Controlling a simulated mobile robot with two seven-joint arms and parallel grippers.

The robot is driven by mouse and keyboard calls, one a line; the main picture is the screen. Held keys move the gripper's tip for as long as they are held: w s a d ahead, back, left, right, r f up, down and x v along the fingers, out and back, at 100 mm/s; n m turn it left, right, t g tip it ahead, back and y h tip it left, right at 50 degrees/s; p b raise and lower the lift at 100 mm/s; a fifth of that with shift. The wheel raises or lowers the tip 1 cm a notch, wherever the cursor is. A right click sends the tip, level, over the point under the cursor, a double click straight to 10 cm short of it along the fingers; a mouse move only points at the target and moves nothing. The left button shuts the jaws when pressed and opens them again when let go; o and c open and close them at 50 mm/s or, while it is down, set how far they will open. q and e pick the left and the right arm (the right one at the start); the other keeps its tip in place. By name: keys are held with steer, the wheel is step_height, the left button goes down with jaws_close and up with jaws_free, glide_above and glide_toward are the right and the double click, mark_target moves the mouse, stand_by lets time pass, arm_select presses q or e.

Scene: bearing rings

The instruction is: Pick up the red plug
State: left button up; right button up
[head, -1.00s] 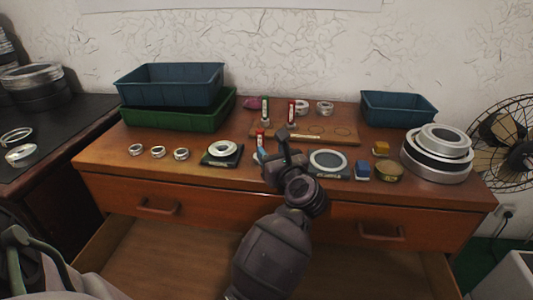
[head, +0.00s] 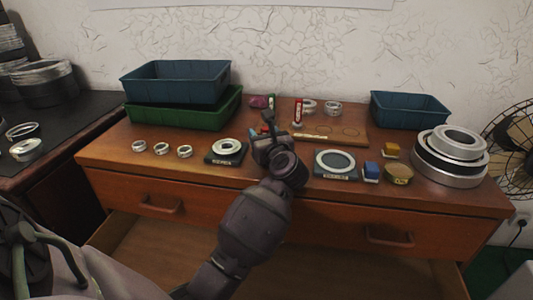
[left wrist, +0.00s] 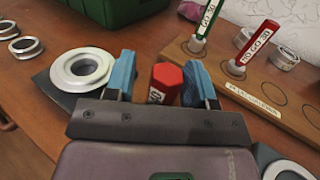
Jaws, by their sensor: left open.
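A red plug (left wrist: 165,83) with a six-sided red handle and a pale label stands between the blue-padded fingers of my left gripper (left wrist: 161,79) in the left wrist view. The fingers are open, one on each side of it; I cannot tell whether either touches it. In the head view my left gripper (head: 260,127) covers most of this plug. A second red-handled plug (left wrist: 257,46) stands in a wooden board (left wrist: 262,103), beside a green-handled plug (left wrist: 207,20). My right gripper is not in view.
A pale ring on a dark block (head: 226,151) lies left of my left gripper, and a round-topped dark block (head: 335,164) lies right. Stacked bins (head: 175,83) stand back left. Large stacked rings (head: 450,157) stand at the right. Several small rings (head: 161,148) lie front left.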

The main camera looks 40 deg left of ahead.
arm_select(q)
jaws_close()
steer(key=shift+r, duration=0.1)
